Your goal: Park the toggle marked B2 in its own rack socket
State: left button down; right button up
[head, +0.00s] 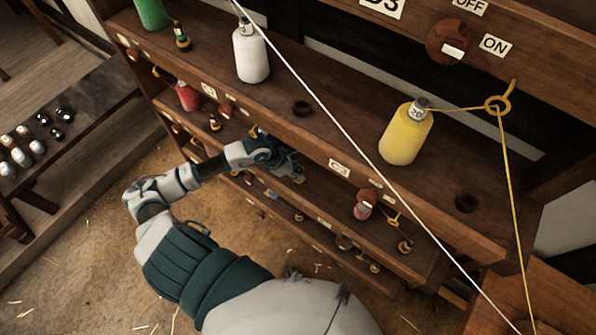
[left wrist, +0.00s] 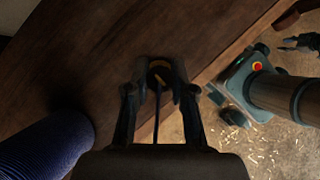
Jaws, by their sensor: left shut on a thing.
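My left gripper (head: 287,168) reaches in at the middle shelf edge of the wooden rack (head: 320,138), low over the lower rows of pegs. In the left wrist view its fingers (left wrist: 158,85) are shut on a small dark piece with a brass-coloured ring (left wrist: 159,66), likely a toggle. A thin rod or cord runs back from it between the fingers. No B2 mark is readable on it. It lies close over dark wood; whether it touches or sits in a socket I cannot tell.
A white bobbin (head: 250,55) and a yellow bobbin (head: 406,133) stand on the shelf. A taut white cord (head: 330,113) crosses diagonally in front. A yellow cord (head: 511,190) hangs from a ring (head: 498,104). In the wrist view, a blue spool (left wrist: 45,150) is at left.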

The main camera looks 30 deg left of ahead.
pick_arm(q)
jog(key=shift+d+r, duration=0.1)
jog(key=shift+d, duration=0.05)
dwell(0.3)
jog(key=shift+f+b, duration=0.5)
jog(key=shift+b, duration=0.05)
jog(key=c, duration=1.3)
grip_release()
jog(key=shift+o, duration=0.2)
